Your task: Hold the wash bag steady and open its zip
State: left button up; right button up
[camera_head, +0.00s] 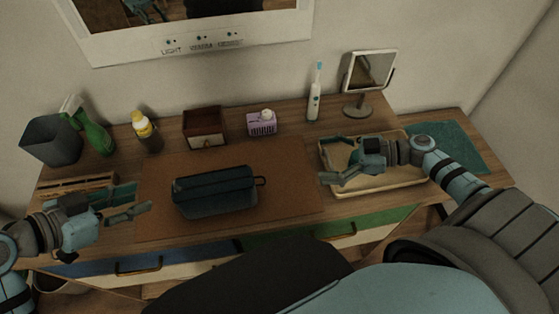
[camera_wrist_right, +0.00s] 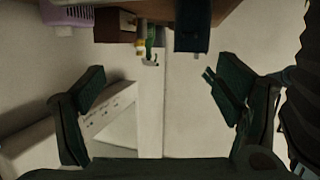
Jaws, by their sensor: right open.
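The dark teal wash bag (camera_head: 215,193) lies on the brown mat near the middle of the table. A loop-shaped pull (camera_head: 261,181) sticks out at its right end. The bag's zip looks shut, though the detail is small. In the right wrist view the bag (camera_wrist_right: 193,25) shows at the top, beyond the fingers. My left gripper (camera_head: 135,201) is left of the bag, its fingers apart, not touching it. My right gripper (camera_head: 335,172) is right of the bag and clear of the pull, over the tray's left side. Its fingers (camera_wrist_right: 160,90) are open with nothing between them.
A cream tray (camera_head: 405,181) lies under my right gripper. A brown drawer box (camera_head: 204,128), purple box (camera_head: 262,124), toothbrush (camera_head: 315,95) and small mirror (camera_head: 369,72) stand behind. A yellow-topped bottle (camera_head: 144,128), green spray bottle (camera_head: 96,132) and grey bin (camera_head: 52,142) are at back left.

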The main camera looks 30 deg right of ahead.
jog(key=w+a+r+n+g+y, duration=0.1)
jog(key=a+r+n+g, duration=0.1)
jog(key=a, duration=0.5)
jog(key=w+a+r+n+g, duration=0.1)
jog(key=w+a+g, duration=0.1)
jog(key=a, duration=0.4)
send_over(218, 182)
jog(key=s, duration=0.3)
jog(key=f, duration=0.3)
jog(key=shift+s+d+f, duration=0.15)
jog(key=shift+d+f, duration=0.1)
jog(key=shift+f, duration=0.15)
jog(key=shift+a+f, duration=0.15)
jog(key=shift+a, duration=0.2)
